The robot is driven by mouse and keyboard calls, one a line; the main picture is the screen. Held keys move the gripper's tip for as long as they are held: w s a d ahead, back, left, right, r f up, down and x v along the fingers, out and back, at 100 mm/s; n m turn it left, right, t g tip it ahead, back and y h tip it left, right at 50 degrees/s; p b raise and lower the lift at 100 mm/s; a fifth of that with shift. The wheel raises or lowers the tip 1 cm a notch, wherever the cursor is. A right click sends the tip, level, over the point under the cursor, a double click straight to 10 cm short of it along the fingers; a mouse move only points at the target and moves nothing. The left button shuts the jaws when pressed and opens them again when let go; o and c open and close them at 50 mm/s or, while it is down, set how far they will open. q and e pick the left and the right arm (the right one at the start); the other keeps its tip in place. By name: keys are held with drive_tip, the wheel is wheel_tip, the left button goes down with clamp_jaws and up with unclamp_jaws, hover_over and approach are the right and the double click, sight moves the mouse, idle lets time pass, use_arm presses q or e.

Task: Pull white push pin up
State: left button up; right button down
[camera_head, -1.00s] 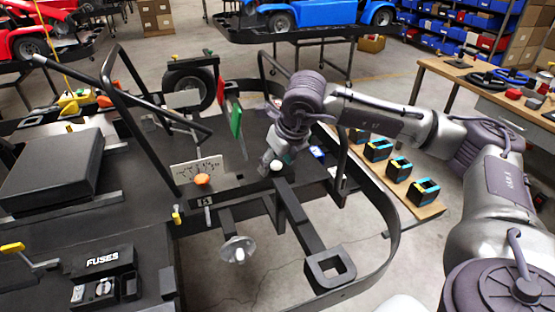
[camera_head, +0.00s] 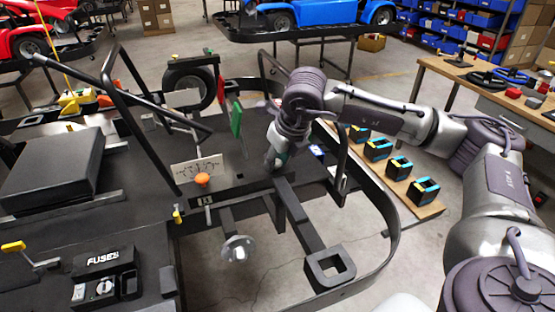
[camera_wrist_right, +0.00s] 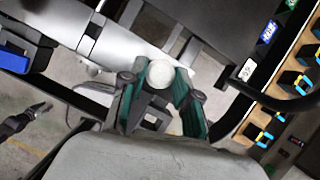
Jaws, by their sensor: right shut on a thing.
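The white push pin shows as a round white knob (camera_wrist_right: 160,73) in the right wrist view, between the two green-padded fingers of my right gripper (camera_wrist_right: 156,92). My right gripper is shut on it. In the head view, my right gripper (camera_head: 276,160) points down at the kart frame's front crossbar, and its fingers hide the knob there. How far the pin stands out of the frame cannot be seen. My left gripper is in neither view.
A square-ended black bar (camera_head: 330,268) juts forward from the crossbar. An orange knob (camera_head: 202,180) stands to the left, and a green flag-like panel (camera_head: 236,119) rises behind it. The curved black bumper rail (camera_head: 396,215) runs close on the right.

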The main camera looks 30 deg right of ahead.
drive_tip(key=shift+r, duration=0.3)
drive_tip(key=c, duration=0.7)
unclamp_jaws()
drive_tip(key=shift+c, duration=0.2)
drive_tip(key=shift+r, duration=0.2)
drive_tip(key=v, duration=1.1)
drive_tip(key=shift+s+r, duration=0.25)
